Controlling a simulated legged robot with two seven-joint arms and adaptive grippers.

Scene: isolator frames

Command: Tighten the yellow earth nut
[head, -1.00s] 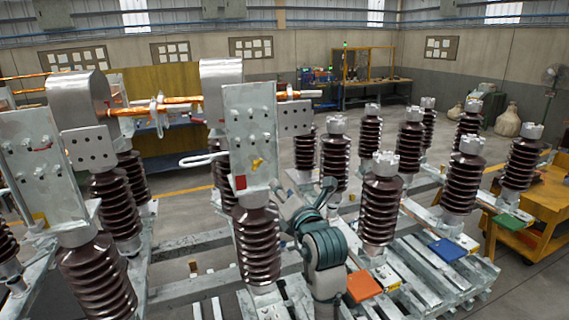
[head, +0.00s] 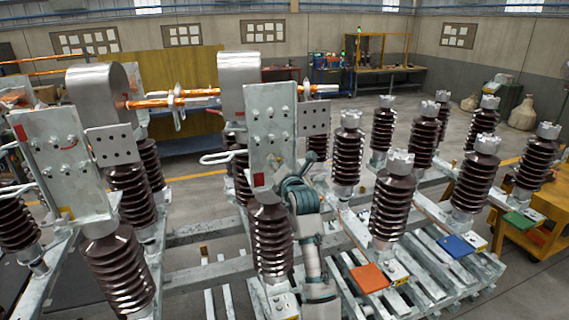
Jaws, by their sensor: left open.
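A tall grey bolted metal plate (head: 268,110) stands on a brown ribbed insulator (head: 270,240) near the middle of the head view. It carries several bolts and a red mark low on its left. I cannot clearly make out the yellow nut on it now; small fittings show low on its right side. My left arm rises from the bottom, its teal joints just right of the plate's foot. My left gripper (head: 308,166) is at the plate's lower right edge, small and partly hidden; it is open, with nothing seen in it. My right gripper is not in view.
A similar bolted plate (head: 62,165) stands at left. Copper-coloured rods (head: 150,101) run between silver rounded housings. Several ribbed insulators (head: 393,200) stand at right. An orange block (head: 370,278) and a blue block (head: 453,247) lie on the metal frame. A yellow cart (head: 545,240) is at far right.

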